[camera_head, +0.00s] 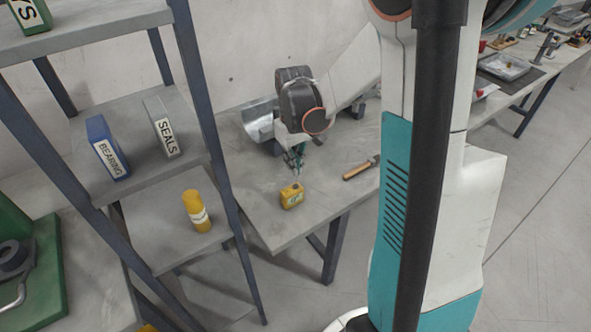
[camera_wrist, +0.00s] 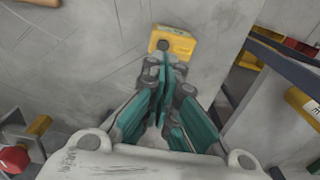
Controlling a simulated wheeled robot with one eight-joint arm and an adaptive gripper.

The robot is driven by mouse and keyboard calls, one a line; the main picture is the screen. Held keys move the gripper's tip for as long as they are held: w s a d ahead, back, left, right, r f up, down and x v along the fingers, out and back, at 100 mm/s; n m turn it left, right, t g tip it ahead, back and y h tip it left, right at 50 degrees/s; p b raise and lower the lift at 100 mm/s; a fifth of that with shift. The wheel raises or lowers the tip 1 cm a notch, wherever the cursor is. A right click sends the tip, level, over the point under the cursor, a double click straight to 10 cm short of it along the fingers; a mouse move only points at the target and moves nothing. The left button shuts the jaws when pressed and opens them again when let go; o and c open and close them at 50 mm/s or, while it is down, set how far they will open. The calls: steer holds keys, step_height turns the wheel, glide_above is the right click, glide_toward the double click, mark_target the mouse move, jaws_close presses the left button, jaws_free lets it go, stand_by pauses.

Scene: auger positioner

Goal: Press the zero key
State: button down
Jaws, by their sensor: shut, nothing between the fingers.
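A small yellow box (camera_head: 291,197) stands on the grey workbench, near its front edge. It has a pale patch on its front and a dark round part on top. In the wrist view the yellow box (camera_wrist: 180,39) lies just past my fingertips, and the dark round part (camera_wrist: 163,45) is close to them. No label naming a zero key can be read. My gripper (camera_head: 297,176) is shut and empty, pointing down above the box. In the wrist view my gripper (camera_wrist: 168,62) overlaps the near edge of the box, so I cannot tell whether it touches.
A hammer (camera_head: 359,169) lies on the workbench (camera_head: 262,222) right of the box. A grey metal trough (camera_head: 259,122) sits behind. A shelf rack at left holds a blue bearing box (camera_head: 107,148), a seals box (camera_head: 161,127) and a yellow bottle (camera_head: 196,211).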

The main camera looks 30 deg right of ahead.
step_height(320, 180, up, 8)
steer(key=p, duration=0.2)
steer(key=shift+f, duration=0.15)
steer(key=shift+w, duration=0.1)
stand_by(0.4)
